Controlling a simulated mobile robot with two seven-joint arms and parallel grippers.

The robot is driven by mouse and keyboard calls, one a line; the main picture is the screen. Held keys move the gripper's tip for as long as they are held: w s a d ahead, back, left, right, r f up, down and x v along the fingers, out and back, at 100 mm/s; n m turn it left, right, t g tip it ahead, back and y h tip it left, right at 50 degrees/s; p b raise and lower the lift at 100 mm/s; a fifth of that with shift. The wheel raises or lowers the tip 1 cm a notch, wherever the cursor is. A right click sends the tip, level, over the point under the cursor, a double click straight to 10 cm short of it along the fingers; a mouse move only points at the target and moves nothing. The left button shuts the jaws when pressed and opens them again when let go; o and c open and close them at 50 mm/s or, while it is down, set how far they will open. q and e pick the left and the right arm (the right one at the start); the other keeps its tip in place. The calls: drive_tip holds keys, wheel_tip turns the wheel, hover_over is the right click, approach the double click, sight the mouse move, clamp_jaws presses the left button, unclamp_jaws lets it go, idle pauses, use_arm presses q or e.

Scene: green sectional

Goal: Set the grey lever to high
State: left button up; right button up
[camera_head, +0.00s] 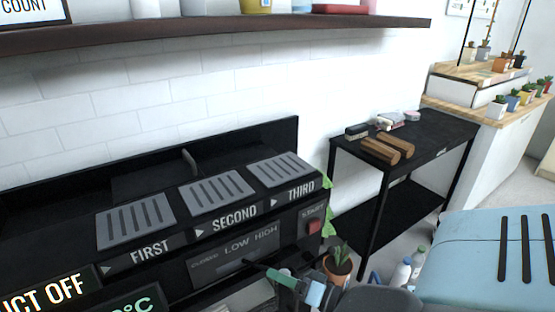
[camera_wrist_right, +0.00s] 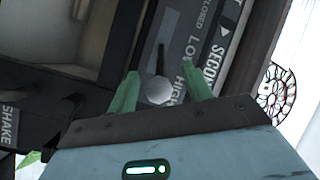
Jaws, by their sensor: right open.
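The grey lever (camera_wrist_right: 159,90) shows in the wrist view as a round grey knob with a dark narrow bar beside the words CLOSED, LOW and HIGH. The knob is level with HIGH and the bar points up toward LOW; which setting it marks I cannot tell. My right gripper (camera_wrist_right: 160,68) is open, with one green finger on each side of the knob; contact is not clear. In the head view the right gripper (camera_head: 280,277) is at the lower front of the labelled panel (camera_head: 233,256), and the knob is hidden there. My left gripper is not in view.
The black machine has FIRST, SECOND and THIRD grilles (camera_head: 216,190) on top and a red START button (camera_head: 314,227) to the right. A potted plant (camera_head: 338,262) stands close right of my gripper. A black side table (camera_head: 440,140) is farther right.

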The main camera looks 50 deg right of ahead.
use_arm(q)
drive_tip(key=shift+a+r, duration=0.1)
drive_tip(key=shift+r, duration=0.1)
use_arm(e)
drive_tip(key=s+d, duration=0.1)
drive_tip(key=s, duration=0.5)
idle(0.4)
drive_tip(key=s+a+f+n+g+h, duration=0.1)
drive_tip(key=s+a+f+n+g, duration=0.45)
drive_tip(key=s+a+f, duration=0.5)
drive_tip(key=s+a+f+n+g, duration=0.55)
drive_tip(key=s+a+f, duration=0.2)
drive_tip(key=s, duration=0.65)
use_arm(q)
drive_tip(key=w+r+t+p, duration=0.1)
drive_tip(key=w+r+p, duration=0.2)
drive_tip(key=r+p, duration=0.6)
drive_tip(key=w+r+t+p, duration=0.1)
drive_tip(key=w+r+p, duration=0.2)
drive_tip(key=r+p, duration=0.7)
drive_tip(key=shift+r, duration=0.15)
use_arm(e)
drive_tip(key=w+r+t, duration=0.1)
drive_tip(key=w+r, duration=0.2)
drive_tip(key=r, duration=0.7)
drive_tip(key=w+r+t, duration=0.1)
drive_tip(key=w+r, duration=0.2)
drive_tip(key=r, duration=0.7)
